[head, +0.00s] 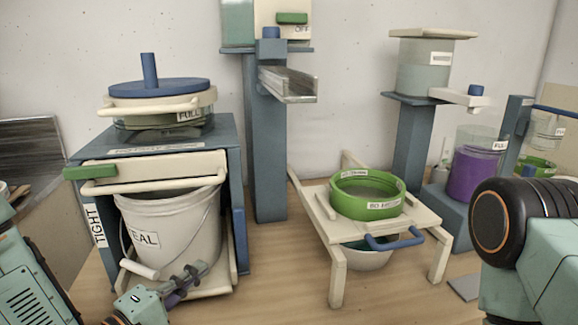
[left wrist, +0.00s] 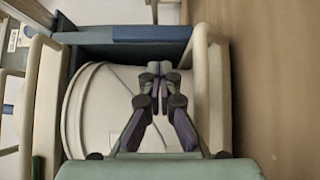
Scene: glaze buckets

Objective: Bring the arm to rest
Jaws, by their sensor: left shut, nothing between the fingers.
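My left gripper (head: 198,269) is at the lower left in the head view, in front of the white bucket (head: 178,240) labelled "TEAL". It is shut and empty. In the left wrist view its fingertips (left wrist: 159,70) are together, pointing away, with the bucket (left wrist: 95,115) behind and to the left. I cannot tell whether the fingers touch the bucket. My right arm shows at the right edge of the head view, but its gripper is out of the picture.
The bucket stands inside a blue-grey frame (head: 236,170) with cream bars. A cream stand (head: 420,215) holds a green ring sieve (head: 368,195) over a bowl (head: 366,258). A purple jar (head: 473,172) stands at right. The table (head: 275,275) between frame and stand is bare.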

